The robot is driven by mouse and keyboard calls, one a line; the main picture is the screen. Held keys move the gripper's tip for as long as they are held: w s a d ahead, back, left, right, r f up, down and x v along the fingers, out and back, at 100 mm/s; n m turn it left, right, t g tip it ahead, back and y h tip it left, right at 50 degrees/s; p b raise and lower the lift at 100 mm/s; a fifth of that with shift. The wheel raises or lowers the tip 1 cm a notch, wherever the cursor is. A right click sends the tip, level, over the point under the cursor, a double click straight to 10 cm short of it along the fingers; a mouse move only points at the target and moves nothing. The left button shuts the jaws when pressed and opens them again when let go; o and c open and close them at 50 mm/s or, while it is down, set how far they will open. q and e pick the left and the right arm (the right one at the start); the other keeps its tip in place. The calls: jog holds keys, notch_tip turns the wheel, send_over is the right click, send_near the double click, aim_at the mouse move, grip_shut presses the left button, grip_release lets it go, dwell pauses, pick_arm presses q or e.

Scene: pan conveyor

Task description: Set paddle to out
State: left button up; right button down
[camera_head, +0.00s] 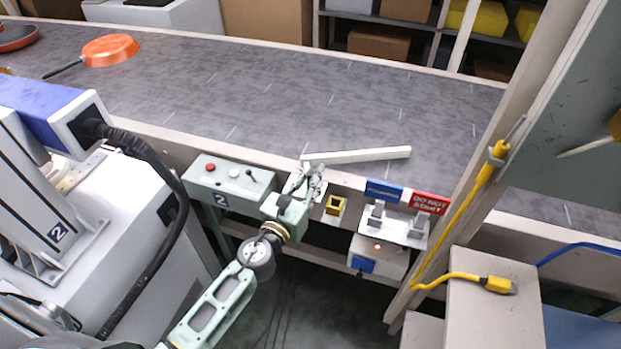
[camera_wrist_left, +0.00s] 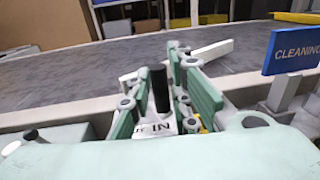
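The paddle (camera_head: 357,156) is a pale flat bar lying out over the near edge of the grey conveyor belt; it also shows in the left wrist view (camera_wrist_left: 208,53). My left gripper (camera_head: 308,178) is at the conveyor's near rail, by the paddle's left end. In the left wrist view a black upright handle (camera_wrist_left: 158,90) stands between my fingers, with a visible gap to the left finger. A white plate marked "IN" (camera_wrist_left: 158,128) lies below the handle. The plate's other markings are hidden by the gripper. My right gripper is not in view.
A control box (camera_head: 230,182) with buttons stands left of the gripper. A bracket with blue and red signs (camera_head: 430,202) stands to the right, beside a slanted post with a yellow cable. An orange pan (camera_head: 110,50) is on the belt at the far left.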

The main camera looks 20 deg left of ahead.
pick_arm(q)
grip_shut()
jog(key=shift+f, duration=0.1)
